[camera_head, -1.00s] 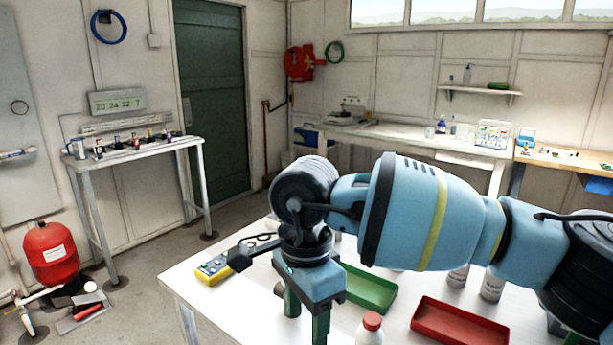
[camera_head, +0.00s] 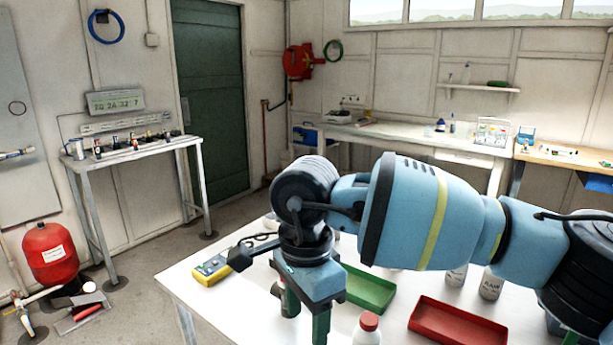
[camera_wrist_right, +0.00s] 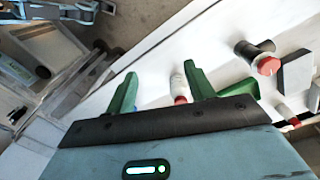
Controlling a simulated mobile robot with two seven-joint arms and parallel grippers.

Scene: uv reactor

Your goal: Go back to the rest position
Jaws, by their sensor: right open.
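My right gripper (camera_head: 303,310) is above the white table (camera_head: 190,290) in the head view, pointing down, with its arm coming in from the right. In the right wrist view its two green fingers (camera_wrist_right: 160,78) are spread apart. A white bottle with a red cap (camera_wrist_right: 178,82) shows between the fingers in that view; whether it touches them I cannot tell. In the head view a small reddish and white item (camera_head: 278,291) shows beside the fingers, partly hidden. My left gripper is not in view.
On the table are a yellow multimeter (camera_head: 212,270), a green tray (camera_head: 368,290), a red tray (camera_head: 457,328), a red-capped bottle (camera_head: 367,328) and white bottles (camera_head: 491,285) behind. A side table (camera_head: 140,149) stands at left. A red tank (camera_head: 50,255) stands on the floor.

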